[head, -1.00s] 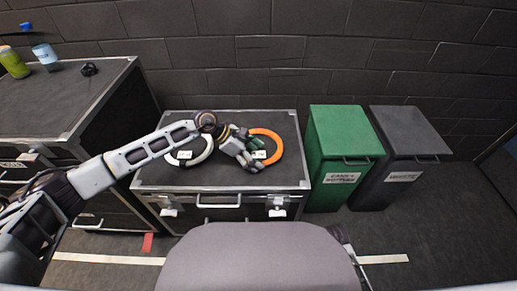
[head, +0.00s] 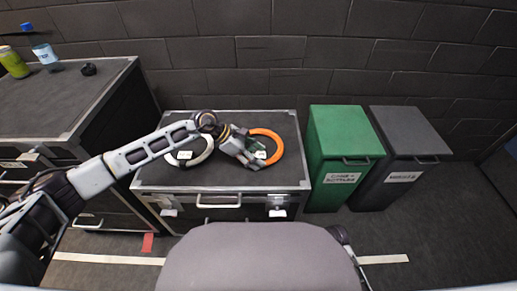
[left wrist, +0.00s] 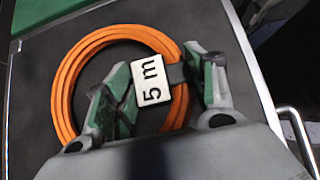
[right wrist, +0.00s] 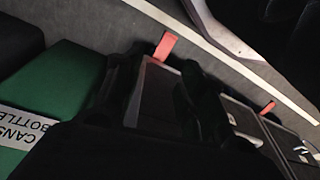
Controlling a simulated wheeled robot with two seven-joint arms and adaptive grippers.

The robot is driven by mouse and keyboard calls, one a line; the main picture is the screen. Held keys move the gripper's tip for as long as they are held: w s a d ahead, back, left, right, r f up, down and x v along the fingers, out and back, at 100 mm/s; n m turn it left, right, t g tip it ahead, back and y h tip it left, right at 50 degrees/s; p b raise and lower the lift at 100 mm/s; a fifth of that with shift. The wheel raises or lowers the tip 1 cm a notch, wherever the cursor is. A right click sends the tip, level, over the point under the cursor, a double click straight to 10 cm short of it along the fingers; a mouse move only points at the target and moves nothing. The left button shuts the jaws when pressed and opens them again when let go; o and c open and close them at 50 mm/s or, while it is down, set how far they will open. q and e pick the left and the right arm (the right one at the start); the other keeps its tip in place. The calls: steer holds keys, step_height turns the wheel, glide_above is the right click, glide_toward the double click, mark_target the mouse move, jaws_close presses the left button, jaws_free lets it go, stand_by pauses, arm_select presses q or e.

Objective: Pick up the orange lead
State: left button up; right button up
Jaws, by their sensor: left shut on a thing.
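The orange lead (head: 277,142) is a coiled ring with a white tag. It lies on the right part of the low black case's top (head: 222,180). In the left wrist view the coil (left wrist: 65,85) shows with its tag (left wrist: 151,82) reading "5 m". My left gripper (head: 256,156) is at the coil's front left side in the head view. Its green fingers (left wrist: 160,85) are shut on the lead, on either side of the tag; the exact contact is partly hidden. My right gripper (right wrist: 157,95) shows dark, with its fingers apart and nothing between them.
A white coiled lead (head: 207,150) lies left of the orange one, partly under my left arm. A green bin (head: 340,140) and a dark grey bin (head: 410,135) stand right of the case.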

arm_select(q)
steer(key=shift+r, duration=0.2)
steer(key=shift+r, duration=0.5)
step_height(320, 180, up, 8)
steer(key=shift+f+p, duration=0.25)
steer(key=shift+p, duration=0.45)
steer(key=shift+r, duration=0.6)
arm_select(e)
steer(key=shift+s+d+f, duration=0.1)
steer(key=shift+d+f, duration=0.05)
steer(key=shift+f, duration=0.45)
steer(key=shift+d+f, duration=0.15)
steer(key=shift+f, duration=0.45)
steer(key=shift+s, duration=0.25)
steer(key=shift+w, duration=0.1)
arm_select(q)
steer(key=shift+w+r, duration=0.1)
steer(key=shift+r, duration=0.05)
